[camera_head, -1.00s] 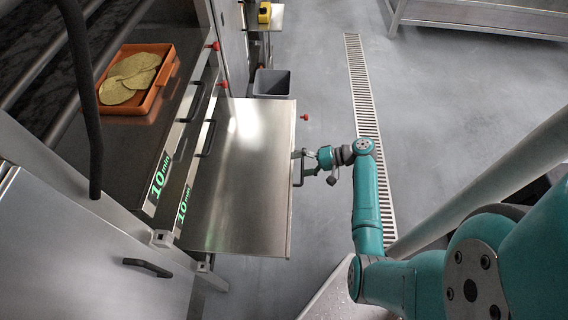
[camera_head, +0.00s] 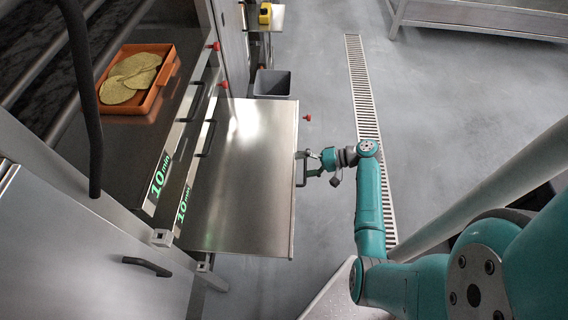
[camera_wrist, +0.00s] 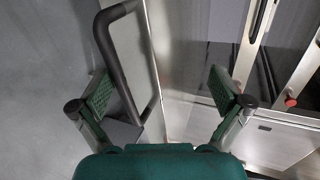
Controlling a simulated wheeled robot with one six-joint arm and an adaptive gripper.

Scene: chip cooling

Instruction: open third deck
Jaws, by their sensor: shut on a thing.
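The pulled-out deck (camera_head: 240,190) is a wide flat steel drawer that sticks out to the right of the cabinet, below two decks with green "10 min" labels. Its dark bar handle (camera_head: 302,172) is on its right edge; in the wrist view the handle (camera_wrist: 127,65) runs between my fingers, close to the left one. My gripper (camera_head: 314,163) is at the handle and shut on it, though in the wrist view the fingers (camera_wrist: 160,76) look wide apart.
An orange tray (camera_head: 166,75) with several flat round chips sits on the top deck (camera_head: 130,130). A grey bin (camera_head: 271,83) stands behind the pulled-out deck. Red knobs (camera_head: 308,117) mark the deck sides. The floor (camera_head: 450,100) with a drain grate (camera_head: 364,95) is clear on the right.

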